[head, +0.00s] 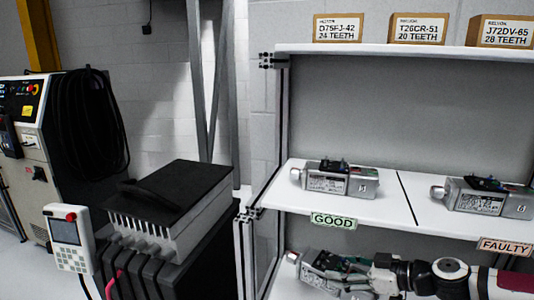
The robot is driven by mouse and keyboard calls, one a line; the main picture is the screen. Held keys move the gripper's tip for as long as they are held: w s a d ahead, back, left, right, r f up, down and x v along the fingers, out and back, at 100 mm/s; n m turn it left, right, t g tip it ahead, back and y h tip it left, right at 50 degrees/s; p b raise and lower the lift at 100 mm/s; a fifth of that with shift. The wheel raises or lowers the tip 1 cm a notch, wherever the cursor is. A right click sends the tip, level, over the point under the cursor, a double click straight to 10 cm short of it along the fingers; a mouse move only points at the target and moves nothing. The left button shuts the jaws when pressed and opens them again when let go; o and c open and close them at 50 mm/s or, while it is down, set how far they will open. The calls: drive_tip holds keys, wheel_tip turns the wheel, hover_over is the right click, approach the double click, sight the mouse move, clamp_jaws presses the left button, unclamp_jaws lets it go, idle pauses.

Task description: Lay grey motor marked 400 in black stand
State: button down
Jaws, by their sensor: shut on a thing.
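A grey motor (306,257) sits low in the head view, at the level of the lower shelf. My gripper (328,268) reaches in from the right and is shut on this motor, covering part of it. The number on this motor cannot be read, and I cannot tell whether it still rests on the shelf. Another grey motor (335,185) lies on the middle shelf above the GOOD label, and a third (485,202) lies right of the black dividing line. Their small markings are not legible. I cannot make out a black stand.
The middle shelf (390,205) has a GOOD label (333,221) and a FAULTY label (505,246). Several cardboard boxes (417,28) stand on the top shelf. A shelf post (276,170) and a black-topped finned unit (170,205) stand to the left.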

sight(338, 298)
drive_tip(key=shift+s+r+p, duration=0.15)
drive_tip(key=shift+r+p, duration=0.25)
drive_tip(key=shift+r, duration=0.05)
drive_tip(key=shift+n+g+y, duration=0.3)
drive_tip(key=shift+n+g, duration=0.3)
drive_tip(key=f+b, duration=0.2)
drive_tip(key=f, duration=0.1)
drive_tip(key=f+b, duration=0.6)
drive_tip(key=f, duration=0.1)
drive_tip(key=shift+s+a, duration=0.15)
drive_tip(key=shift+s, duration=0.25)
drive_tip(key=s+f+n+g+y+b, duration=0.1)
drive_tip(key=s+f+b, duration=0.2)
drive_tip(key=f+b, duration=0.7)
drive_tip(key=shift+s+a+f, duration=0.3)
drive_tip(key=shift+a+f, duration=0.05)
drive_tip(key=shift+f, duration=0.2)
drive_tip(key=shift+w+d+f+b, duration=0.35)
drive_tip(key=shift+w+f+b, duration=0.4)
drive_tip(key=shift+w, duration=1.9)
drive_tip(key=shift+w+d+f+b, duration=0.3)
drive_tip(key=shift+w+f+b, duration=0.45)
drive_tip(key=shift+w, duration=1.95)
drive_tip(key=shift+w+d+f+b, duration=0.35)
drive_tip(key=shift+w+f+b, duration=0.35)
drive_tip(key=shift+w, duration=1.95)
